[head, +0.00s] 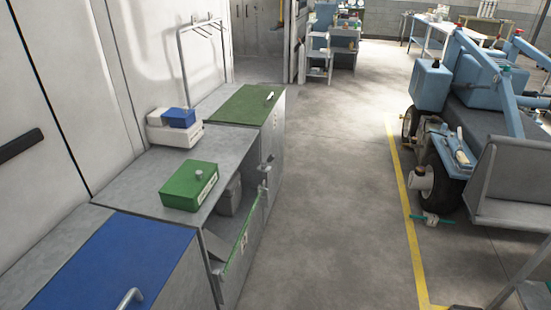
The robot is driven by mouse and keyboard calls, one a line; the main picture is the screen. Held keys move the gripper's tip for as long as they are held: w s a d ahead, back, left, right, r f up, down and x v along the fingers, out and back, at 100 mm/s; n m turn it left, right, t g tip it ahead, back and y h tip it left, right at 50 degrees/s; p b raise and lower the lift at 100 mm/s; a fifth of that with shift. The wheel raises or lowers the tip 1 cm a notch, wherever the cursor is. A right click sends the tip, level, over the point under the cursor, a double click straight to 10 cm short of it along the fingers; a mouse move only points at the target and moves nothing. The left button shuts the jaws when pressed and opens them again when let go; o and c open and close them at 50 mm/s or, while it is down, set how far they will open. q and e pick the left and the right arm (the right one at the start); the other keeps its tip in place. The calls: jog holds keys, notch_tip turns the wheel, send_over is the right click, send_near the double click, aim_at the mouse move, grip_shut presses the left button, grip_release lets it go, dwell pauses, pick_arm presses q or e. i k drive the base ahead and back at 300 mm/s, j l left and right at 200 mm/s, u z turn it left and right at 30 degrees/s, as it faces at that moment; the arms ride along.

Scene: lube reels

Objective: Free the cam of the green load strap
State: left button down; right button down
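I cannot make out a green load strap or its cam for certain. A small teal-green item (432,219) lies on the floor beside the vehicle's wheel at the right; it is too small to identify. A green box (188,187) with a small knob on top sits on the grey cabinet (140,182) at the left. A narrow green strip (236,250) runs along the top of an open cabinet door. Neither of my grippers is in view.
A blue vehicle (495,110) stands at the right behind a yellow floor line (408,215). The grey floor (330,180) between it and the cabinets is clear. A blue-topped cabinet (115,265) is nearest, and a workbench (330,45) stands at the back.

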aim_at(270, 160)
jog(key=u, duration=0.3)
jog(key=i+l+u, duration=0.2)
jog(key=u, duration=0.25)
jog(key=i+l+u, duration=0.2)
jog(key=l+u, duration=0.15)
jog(key=u, duration=0.15)
jog(key=i+l+u, duration=0.15)
jog(key=l, duration=0.25)
jog(key=i+l+u, duration=0.2)
jog(key=l, duration=0.25)
jog(key=i+l, duration=0.1)
jog(key=l, duration=0.35)
jog(key=i+l, duration=0.1)
jog(key=l, duration=0.85)
jog(key=i+l+u, duration=0.1)
jog(key=l, duration=0.35)
jog(key=i, duration=0.05)
